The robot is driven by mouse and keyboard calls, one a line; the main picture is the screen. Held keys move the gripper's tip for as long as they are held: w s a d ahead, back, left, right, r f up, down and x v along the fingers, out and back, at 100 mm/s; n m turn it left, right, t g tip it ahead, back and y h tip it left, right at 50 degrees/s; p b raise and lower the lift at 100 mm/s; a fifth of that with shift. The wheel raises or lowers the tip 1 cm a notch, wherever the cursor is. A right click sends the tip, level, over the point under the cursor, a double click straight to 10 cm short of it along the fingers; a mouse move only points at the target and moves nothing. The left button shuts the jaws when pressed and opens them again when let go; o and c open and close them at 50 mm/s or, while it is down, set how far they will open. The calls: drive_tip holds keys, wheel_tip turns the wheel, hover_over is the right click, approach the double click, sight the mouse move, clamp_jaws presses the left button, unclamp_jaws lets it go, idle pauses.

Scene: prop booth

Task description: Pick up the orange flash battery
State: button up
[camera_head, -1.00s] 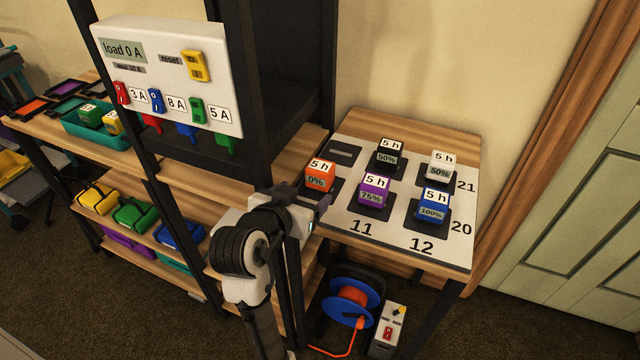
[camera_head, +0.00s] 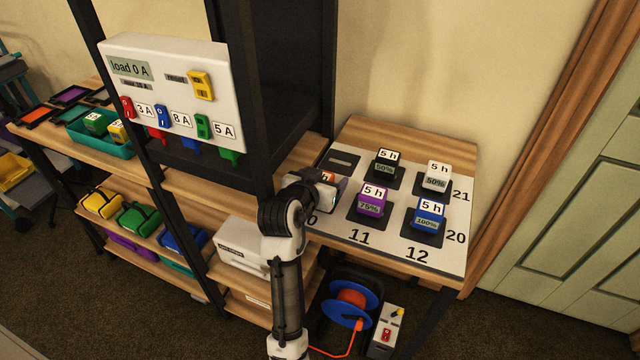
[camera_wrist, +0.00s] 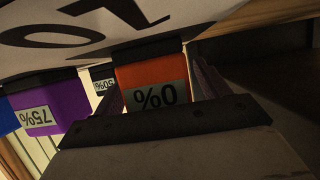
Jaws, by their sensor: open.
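The orange flash battery (camera_wrist: 152,76), labelled 0%, is upside down in the wrist view. It stands between the two fingers of my open gripper (camera_wrist: 158,88), with one finger on each side. I cannot tell whether either finger touches it. In the head view only a sliver of the orange battery (camera_head: 328,177) shows behind my wrist. It is at the left of the front row on the white charging mat (camera_head: 392,241).
A purple 75% battery (camera_head: 372,202) stands right of the orange one, then a blue 100% battery (camera_head: 430,215). Black (camera_head: 386,165) and white (camera_head: 437,176) batteries stand behind. A dark shelf post (camera_head: 243,95) rises close left of my arm.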

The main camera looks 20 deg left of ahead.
drive_tip(key=c, duration=1.3)
drive_tip(key=shift+r, duration=0.1)
drive_tip(key=shift+r, duration=0.5)
drive_tip(key=shift+s+r+b, duration=0.25)
drive_tip(key=shift+r+b, duration=0.1)
drive_tip(key=shift+r, duration=0.2)
drive_tip(key=shift+s+r+b, duration=0.25)
drive_tip(key=shift+r+b, duration=0.1)
drive_tip(key=shift+r, duration=0.2)
drive_tip(key=shift+s+a+p, duration=0.15)
drive_tip(key=shift+s+p, duration=1.5)
drive_tip(key=shift+s, duration=2.65)
drive_tip(key=shift+s+a+p, duration=0.15)
drive_tip(key=shift+s+p, duration=1.45)
drive_tip(key=shift+s, duration=2.7)
